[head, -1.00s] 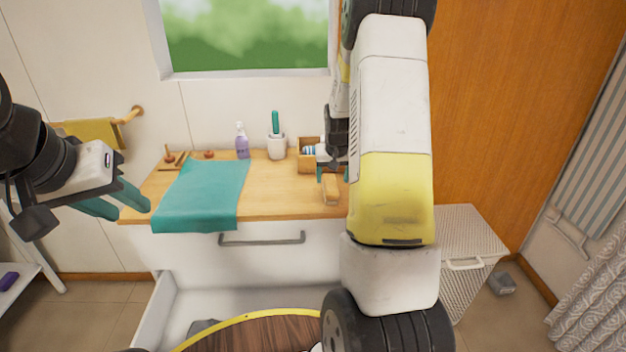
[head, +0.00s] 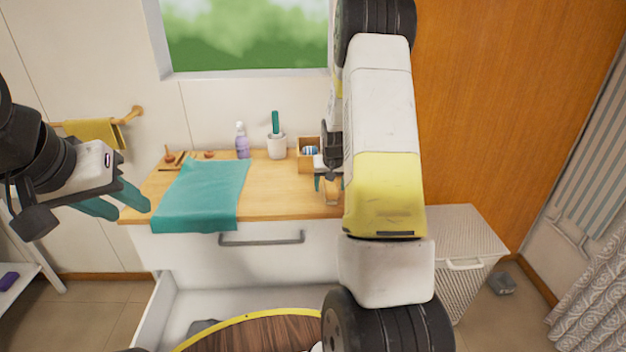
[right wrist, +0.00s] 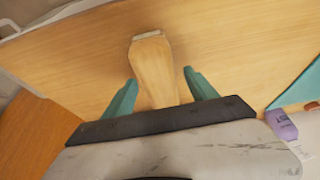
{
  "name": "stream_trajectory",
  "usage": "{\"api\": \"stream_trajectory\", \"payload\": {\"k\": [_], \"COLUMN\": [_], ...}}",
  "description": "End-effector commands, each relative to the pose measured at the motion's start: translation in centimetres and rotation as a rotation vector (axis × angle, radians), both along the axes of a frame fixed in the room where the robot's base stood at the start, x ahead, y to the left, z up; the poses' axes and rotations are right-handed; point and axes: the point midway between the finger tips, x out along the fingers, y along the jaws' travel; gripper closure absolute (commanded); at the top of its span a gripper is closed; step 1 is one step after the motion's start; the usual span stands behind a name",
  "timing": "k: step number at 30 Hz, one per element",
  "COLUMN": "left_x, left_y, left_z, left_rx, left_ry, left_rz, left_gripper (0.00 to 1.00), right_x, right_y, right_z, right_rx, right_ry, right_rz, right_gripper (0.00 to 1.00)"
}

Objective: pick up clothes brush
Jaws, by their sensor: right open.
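The clothes brush (head: 329,191), with a pale wooden body, lies on the wooden counter near its right front edge. In the right wrist view the brush (right wrist: 153,68) runs between the two teal fingers of my right gripper (right wrist: 158,90), with a gap on each side. My right gripper (head: 328,182) is open above the brush in the head view, and my arm partly hides that area. My left gripper (head: 125,205) is empty, fingers apart, left of the counter.
A teal cloth (head: 203,193) covers the counter's left part. A purple bottle (head: 242,142), a white cup (head: 277,147) and a wooden box (head: 306,152) stand along the back. An open drawer (head: 250,298) is below. A wicker hamper (head: 466,236) stands right.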

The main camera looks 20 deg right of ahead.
Motion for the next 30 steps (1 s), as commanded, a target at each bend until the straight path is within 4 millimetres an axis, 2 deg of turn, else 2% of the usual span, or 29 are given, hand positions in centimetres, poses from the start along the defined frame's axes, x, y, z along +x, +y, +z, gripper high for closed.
{"api": "stream_trajectory", "payload": {"k": [11,21,30], "left_x": [0.00,0.00,0.00], "left_y": [0.00,0.00,0.00], "left_z": [0.00,0.00,0.00], "left_rx": [0.000,0.000,0.000], "left_ry": [0.000,0.000,0.000], "left_rz": [0.000,0.000,0.000], "left_gripper": [0.64,0.64,0.64], "right_x": [-0.03,-0.03,0.02], "right_y": [-0.01,-0.01,-0.02], "right_z": [-0.20,-0.18,-0.06], "right_rx": [0.000,0.000,0.000], "right_ry": [0.001,0.000,-0.001], "right_rz": [0.000,0.000,0.000], "right_gripper": [0.34,0.98,1.00]}}
